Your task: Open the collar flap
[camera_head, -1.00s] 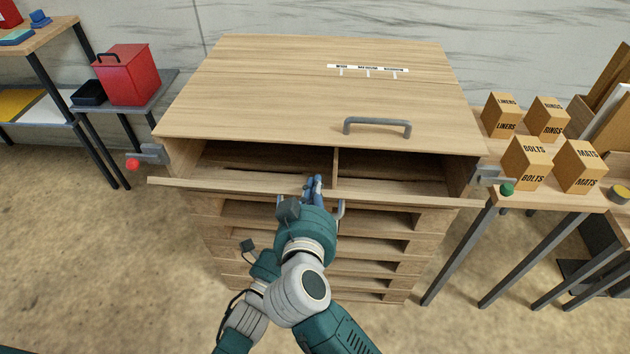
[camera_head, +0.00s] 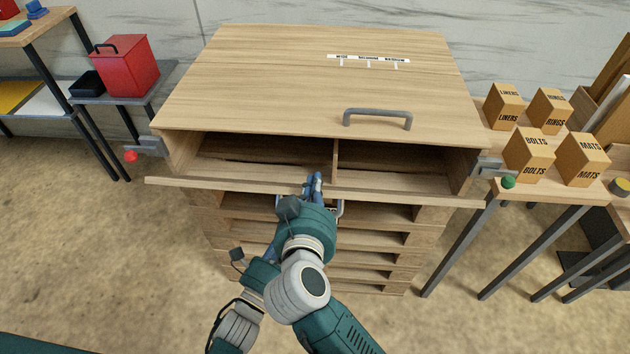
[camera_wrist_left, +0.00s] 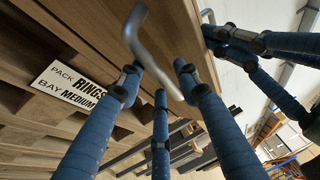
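The collar flap (camera_head: 235,187) is a long wooden board across the front of the wooden stack. It leans outward, with a gap behind its top edge. A grey bar handle (camera_head: 341,208) is on its front, partly behind my right arm; a bar also shows in the left wrist view (camera_wrist_left: 150,60). My right gripper (camera_head: 315,183) has its fingers close together at the flap's top edge; its grip is unclear. My left gripper (camera_wrist_left: 158,85) has its blue fingers spread around the bar, not clearly touching it. In the head view the right arm mostly hides it.
A wooden lid (camera_head: 300,75) with its own handle (camera_head: 377,118) covers the top. Latches with a red knob (camera_head: 130,156) and a green knob (camera_head: 508,182) flank the opening. Labelled boxes (camera_head: 528,155) stand on the right table; a red box (camera_head: 127,67) stands left.

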